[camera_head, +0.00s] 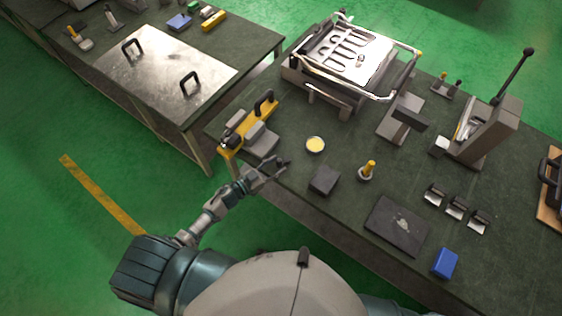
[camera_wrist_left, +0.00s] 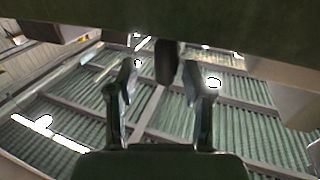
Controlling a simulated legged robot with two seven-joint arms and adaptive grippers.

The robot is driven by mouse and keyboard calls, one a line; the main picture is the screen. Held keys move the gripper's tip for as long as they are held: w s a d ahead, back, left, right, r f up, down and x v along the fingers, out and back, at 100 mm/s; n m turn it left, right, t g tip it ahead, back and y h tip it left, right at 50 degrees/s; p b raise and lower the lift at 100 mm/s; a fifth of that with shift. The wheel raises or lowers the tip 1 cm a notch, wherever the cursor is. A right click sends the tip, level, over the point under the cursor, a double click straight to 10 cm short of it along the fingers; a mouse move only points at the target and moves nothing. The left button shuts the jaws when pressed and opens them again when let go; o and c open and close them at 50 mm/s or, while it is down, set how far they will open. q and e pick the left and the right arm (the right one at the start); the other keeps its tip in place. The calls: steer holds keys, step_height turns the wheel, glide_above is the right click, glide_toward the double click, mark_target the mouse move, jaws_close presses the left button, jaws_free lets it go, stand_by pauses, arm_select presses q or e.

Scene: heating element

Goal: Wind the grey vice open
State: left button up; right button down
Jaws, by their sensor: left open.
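The grey vice (camera_head: 262,140) sits at the near left edge of the dark green bench, beside a yellow tool with black handles (camera_head: 246,124). My left gripper (camera_head: 279,165) is just in front of the vice, at the bench edge. In the left wrist view, my left gripper (camera_wrist_left: 160,72) is open, its two fingers well apart. A dark rounded bar (camera_wrist_left: 166,60) shows beyond and between the fingertips; I cannot tell whether it is the vice's handle. No contact is visible. My right gripper is not in view.
A press with a wire frame (camera_head: 350,60) stands behind. A second table with a metal plate (camera_head: 165,75) is at the left.

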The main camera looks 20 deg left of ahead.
arm_select(q)
steer(key=shift+x, duration=0.95)
steer(key=shift+w+a+f, duration=0.1)
steer(key=shift+w+a, duration=0.15)
steer(key=shift+a, duration=0.25)
steer(key=shift+c, duration=1.4)
steer(key=shift+d, duration=0.3)
jaws_close()
steer(key=shift+d, duration=0.1)
